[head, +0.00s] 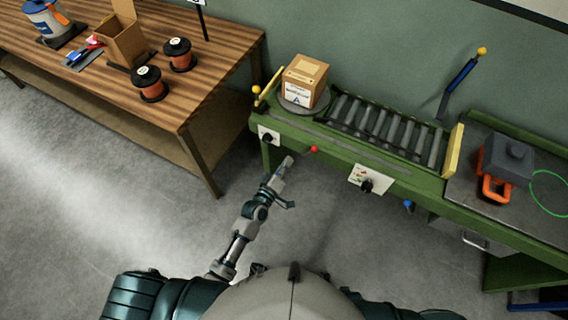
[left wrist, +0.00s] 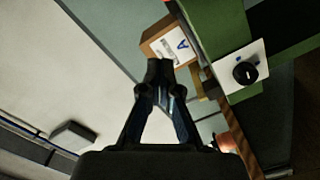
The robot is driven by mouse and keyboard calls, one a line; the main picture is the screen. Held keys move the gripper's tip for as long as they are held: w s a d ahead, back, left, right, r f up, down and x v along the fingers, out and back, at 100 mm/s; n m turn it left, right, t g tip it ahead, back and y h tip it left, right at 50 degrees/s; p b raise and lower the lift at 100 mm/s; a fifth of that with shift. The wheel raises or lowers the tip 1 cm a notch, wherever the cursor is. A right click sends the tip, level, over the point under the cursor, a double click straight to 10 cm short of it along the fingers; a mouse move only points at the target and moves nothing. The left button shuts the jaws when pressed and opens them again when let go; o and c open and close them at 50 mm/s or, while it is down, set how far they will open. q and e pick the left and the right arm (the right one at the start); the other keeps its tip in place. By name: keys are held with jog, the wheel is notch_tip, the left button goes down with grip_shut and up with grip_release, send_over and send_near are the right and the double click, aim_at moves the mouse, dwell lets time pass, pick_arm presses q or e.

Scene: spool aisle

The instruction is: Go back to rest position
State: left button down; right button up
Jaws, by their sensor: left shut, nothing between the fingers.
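My left gripper (head: 286,165) is in front of the green conveyor bench, close to its front edge and below the cardboard box. In the left wrist view the left gripper (left wrist: 160,70) has its fingertips together with nothing between them. My left arm reaches forward from the lower left of the head view. My right gripper does not show in either view.
The green conveyor bench (head: 333,143) carries a cardboard box (head: 305,80), rollers (head: 385,122) and a grey-and-orange item (head: 505,160). A wooden table (head: 205,45) at the left holds two spools (head: 149,83), an open box (head: 122,40) and tools. The grey floor between is clear.

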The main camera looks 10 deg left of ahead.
pick_arm(q)
jog(key=s+a+f+m+g+y, duration=0.15)
jog(key=s+f, duration=0.25)
jog(key=f, duration=0.4)
jog(key=s+a+f+m+g, duration=0.1)
jog(key=s+a+f+g, duration=0.2)
jog(key=f, duration=0.5)
jog(key=s+a+f+m+g+y, duration=0.1)
jog(key=s+f+m+g, duration=0.15)
jog(key=s+f, duration=0.5)
jog(key=s+a+f+m+g+y, duration=0.1)
jog(key=s+a+f+g, duration=0.3)
jog(key=s+f, duration=0.5)
jog(key=s+a+f+m+g+y, duration=0.2)
jog(key=s+a+f, duration=0.4)
jog(key=s, duration=0.8)
notch_tip(320, 180, down, 3)
jog(key=shift+s+a+f+m+g+y, duration=0.1)
jog(key=shift+s+a+m+g+y, duration=0.3)
jog(key=shift+g, duration=0.6)
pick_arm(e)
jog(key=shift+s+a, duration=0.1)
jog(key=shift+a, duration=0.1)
